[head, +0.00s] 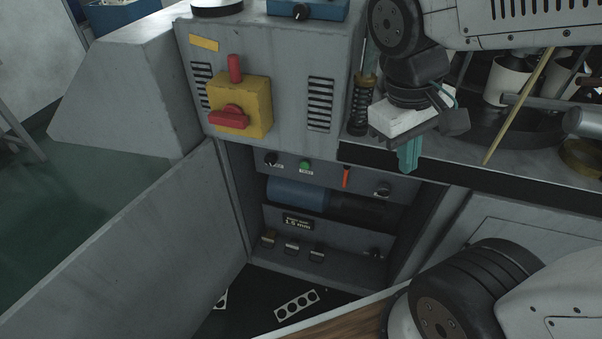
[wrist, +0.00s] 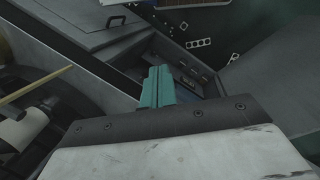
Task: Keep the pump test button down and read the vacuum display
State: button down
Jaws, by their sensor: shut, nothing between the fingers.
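Inside the open cabinet, a small green button (head: 305,166) sits on the upper panel, with a label below it too small to read. I cannot tell if it is the pump test button. A small dark plate (head: 297,222) lower down shows pale lettering that looks like "1.5 mm"; I cannot tell if it is the vacuum display. My gripper (head: 409,155) is shut and empty, its teal fingers pointing down. In the wrist view, the fingers (wrist: 157,86) partly cover the cabinet interior.
The cabinet door (head: 150,255) stands open at left. A yellow box with a red handle (head: 240,106) is above the opening. The worktop edge (head: 480,180) runs at right. A dark blue cylinder (head: 297,193) lies inside. Punched strips (head: 297,305) lie on the floor.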

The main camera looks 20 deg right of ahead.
aim_at(304, 166)
jog(key=w+f+n+g+h, duration=0.1)
jog(key=w+f+n+h, duration=0.8)
jog(key=w+f+h, duration=0.3)
jog(key=w+a+f+n+t+y, duration=0.1)
jog(key=w+a+f+n+t, duration=0.3)
jog(key=f, duration=0.4)
jog(key=w+a+f+n+t+y, duration=0.1)
jog(key=w+a+f+n+t, duration=0.3)
jog(key=f+n+t, duration=0.3)
jog(key=w+a+f+n+t+y, duration=0.1)
jog(key=w+a+f+n+t, duration=0.3)
jog(key=f+n, duration=0.3)
notch_tip(304, 166, down, 2)
jog(key=shift+w+a+f+t+y, duration=0.2)
jog(key=shift+a+t+y, duration=0.1)
jog(key=shift+a+t, duration=0.45)
jog(key=shift+d, duration=0.15)
jog(key=x, duration=1.4)
